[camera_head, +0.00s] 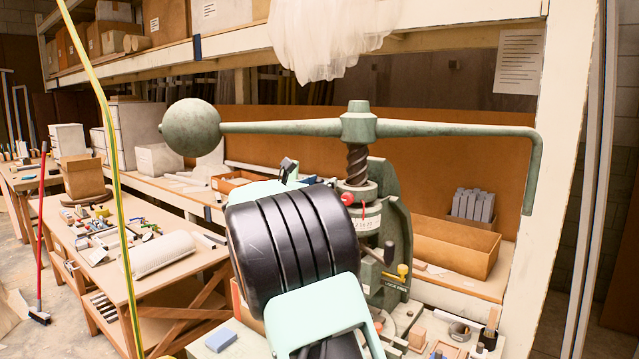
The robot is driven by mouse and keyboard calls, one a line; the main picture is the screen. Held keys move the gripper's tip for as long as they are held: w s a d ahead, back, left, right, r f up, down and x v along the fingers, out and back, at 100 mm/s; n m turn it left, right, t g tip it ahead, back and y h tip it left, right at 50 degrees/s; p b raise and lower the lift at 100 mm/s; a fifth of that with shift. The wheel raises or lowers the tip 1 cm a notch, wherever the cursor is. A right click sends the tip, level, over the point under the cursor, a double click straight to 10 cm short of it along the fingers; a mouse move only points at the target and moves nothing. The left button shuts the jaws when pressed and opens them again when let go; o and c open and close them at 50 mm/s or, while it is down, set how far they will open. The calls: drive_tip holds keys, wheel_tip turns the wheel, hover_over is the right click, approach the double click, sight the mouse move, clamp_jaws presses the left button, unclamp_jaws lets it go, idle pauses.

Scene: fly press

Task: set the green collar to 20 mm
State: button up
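The fly press has a long green handle bar (450,129) with a ball weight (192,127) at left and a bent-down grip at right. Its screw (357,165) enters a green collar (358,190) at the top of the press body. A red knob (347,198) sits at the collar's left side. Below is a pale scale strip (368,222) with numbers too small to read surely. My arm covers the press's left side. A small dark end (288,168) behind my arm may be my gripper; its fingers cannot be made out.
A workbench (185,262) with tools stands at left. A cardboard tray (455,248) and grey blocks (473,205) are behind the press at right. A blue block (220,339) and small parts lie near its base. A white post (545,200) rises at right.

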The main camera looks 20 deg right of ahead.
clamp_jaws()
drive_tip(key=shift+s+b, duration=0.1)
drive_tip(key=shift+b, duration=0.25)
drive_tip(key=shift+s+f+b, duration=0.1)
drive_tip(key=shift+b, duration=0.35)
drive_tip(key=shift+s+n+t+y+b, duration=0.4)
drive_tip(key=shift+n+t+y+b, duration=0.15)
drive_tip(key=shift+b, duration=0.55)
drive_tip(key=shift+s+d+t+y+b, duration=0.15)
drive_tip(key=shift+s+t+y+b, duration=0.1)
drive_tip(key=shift+s+b, duration=0.45)
drive_tip(key=shift+f, duration=0.1)
